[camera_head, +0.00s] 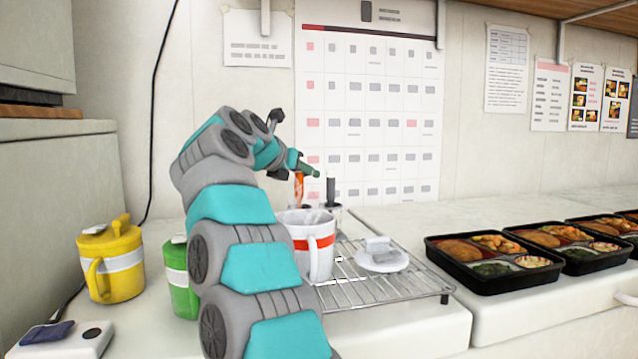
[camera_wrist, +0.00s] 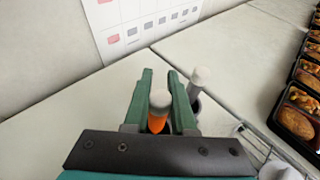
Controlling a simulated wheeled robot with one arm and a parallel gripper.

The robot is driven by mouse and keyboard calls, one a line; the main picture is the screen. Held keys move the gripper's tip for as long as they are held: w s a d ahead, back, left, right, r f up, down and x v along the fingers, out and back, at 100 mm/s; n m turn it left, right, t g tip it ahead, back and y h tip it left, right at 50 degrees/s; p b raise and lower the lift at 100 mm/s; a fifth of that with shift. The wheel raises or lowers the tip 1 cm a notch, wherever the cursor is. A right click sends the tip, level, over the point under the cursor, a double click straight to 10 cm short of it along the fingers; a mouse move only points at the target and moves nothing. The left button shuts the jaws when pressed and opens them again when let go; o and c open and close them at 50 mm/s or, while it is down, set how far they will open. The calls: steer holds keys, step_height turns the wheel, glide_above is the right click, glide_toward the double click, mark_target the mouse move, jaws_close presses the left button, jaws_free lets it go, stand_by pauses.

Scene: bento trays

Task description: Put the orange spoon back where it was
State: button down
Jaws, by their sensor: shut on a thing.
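The orange spoon (camera_head: 299,188) hangs upright below my gripper (camera_head: 300,170) in the head view, behind the white mug. In the wrist view its pale end and orange shaft (camera_wrist: 157,123) sit between the two green fingers of my gripper (camera_wrist: 160,82), which is shut on it. The lower end of the spoon is hidden, so I cannot tell whether it rests in a holder. A second, grey-handled utensil (camera_head: 331,189) stands upright in a small holder (camera_head: 334,209) just right of the spoon; it also shows beside the right finger in the wrist view (camera_wrist: 200,78).
A yellow mug (camera_head: 122,275) and a green mug (camera_head: 180,285) are left. Bento trays (camera_head: 480,282) line the right counter.

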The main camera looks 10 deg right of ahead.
steer(key=shift+f, duration=0.7)
steer(key=c, duration=0.7)
jaws_free()
steer(key=shift+c, duration=0.2)
steer(key=v, duration=1.2)
